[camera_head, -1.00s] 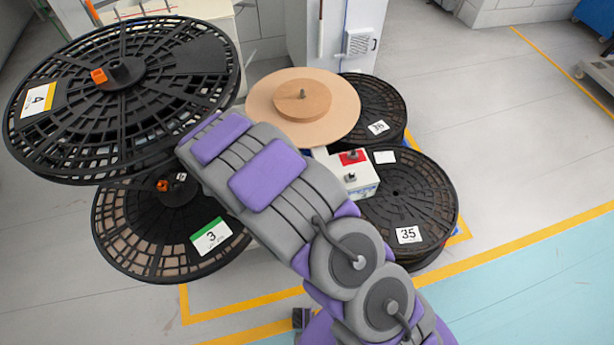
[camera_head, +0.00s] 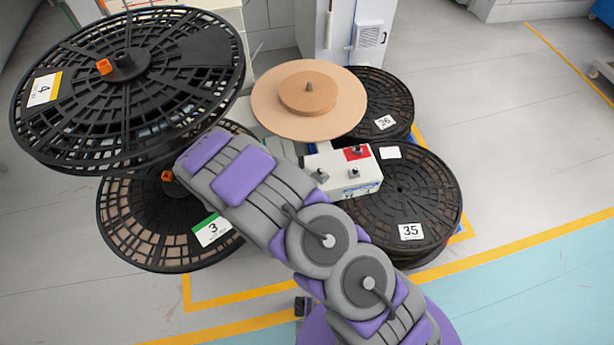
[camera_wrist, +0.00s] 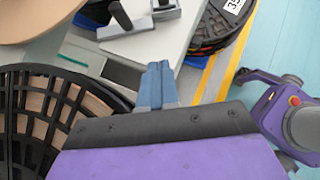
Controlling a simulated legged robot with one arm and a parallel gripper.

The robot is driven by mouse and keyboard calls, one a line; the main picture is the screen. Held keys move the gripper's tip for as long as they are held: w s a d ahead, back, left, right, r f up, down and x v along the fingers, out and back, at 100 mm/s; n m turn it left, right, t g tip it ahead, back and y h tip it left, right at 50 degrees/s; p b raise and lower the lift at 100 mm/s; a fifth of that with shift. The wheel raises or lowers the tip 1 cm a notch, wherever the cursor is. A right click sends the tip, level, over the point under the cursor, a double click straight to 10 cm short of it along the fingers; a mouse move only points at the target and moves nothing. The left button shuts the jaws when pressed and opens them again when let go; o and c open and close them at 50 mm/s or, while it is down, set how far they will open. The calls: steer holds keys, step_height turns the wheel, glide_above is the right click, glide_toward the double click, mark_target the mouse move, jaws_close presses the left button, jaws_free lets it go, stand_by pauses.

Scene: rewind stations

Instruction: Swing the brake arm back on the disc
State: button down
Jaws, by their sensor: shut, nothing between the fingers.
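The tan disc (camera_head: 292,112) with a smaller round hub (camera_head: 308,93) lies behind the white box in the head view. Its edge also shows at the upper left of the wrist view (camera_wrist: 30,22). I cannot make out a brake arm for certain. A dark upright lever (camera_wrist: 121,15) stands on a light grey block in the wrist view, near the disc. My gripper (camera_wrist: 158,68) is shut and empty in the wrist view, below and apart from that lever. In the head view my forearm hides the gripper.
Reel 4 (camera_head: 190,95) stands high at the left above reel 3 (camera_head: 150,245). A white box (camera_head: 335,183) with a red patch and knobs sits beside reel 35 (camera_head: 400,212); reel 36 (camera_head: 390,95) lies behind. Grey floor at the right is free.

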mark_target(313, 175)
steer(key=b+x, duration=0.2)
steer(key=x, duration=0.7)
steer(key=shift+w+d+f, duration=0.1)
steer(key=shift+w+f, duration=0.05)
steer(key=shift+f, duration=0.2)
steer(key=shift+w+d+r+b, duration=0.2)
steer(key=shift+w+d+b, duration=0.35)
steer(key=shift+w+d, duration=0.3)
steer(key=shift+w+d+r, duration=0.1)
steer(key=shift+w+d, duration=0.35)
steer(key=shift+w, duration=0.1)
steer(key=shift+w, duration=0.1)
